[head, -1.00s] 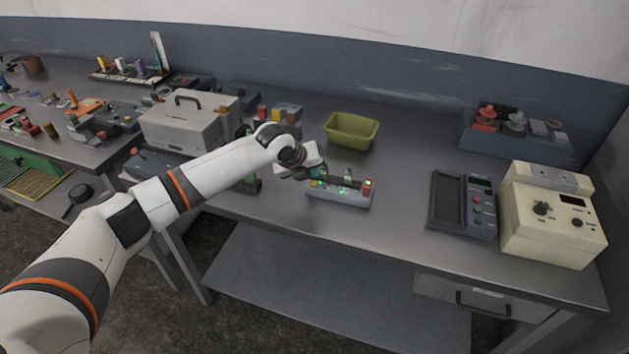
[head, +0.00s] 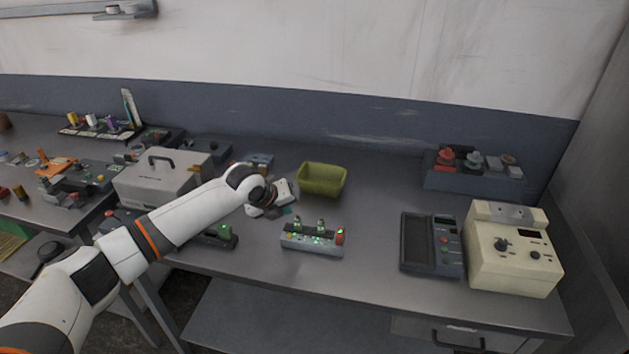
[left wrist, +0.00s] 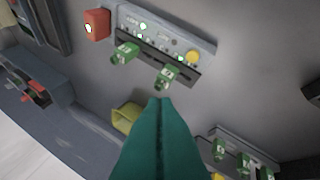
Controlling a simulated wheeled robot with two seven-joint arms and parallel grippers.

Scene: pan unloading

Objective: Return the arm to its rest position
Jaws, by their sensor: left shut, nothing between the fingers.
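My left arm reaches in from the left in the head view. Its gripper (head: 284,211) hangs over the bench, to the left of and behind a small grey device (head: 312,244) with green lights and two green plugs. In the left wrist view the teal fingers (left wrist: 160,108) are pressed together with nothing between them. That view also shows the grey device (left wrist: 205,42), apart from the fingertips, with its two green plugs (left wrist: 125,52) and a red block at its end. My right gripper is not in view.
A yellow-green bin (head: 322,180) stands just right of the gripper. A grey case (head: 165,180) stands behind the arm. A dark handheld panel (head: 432,244) and a cream instrument (head: 513,250) stand on the right. Bench between device and panel is clear.

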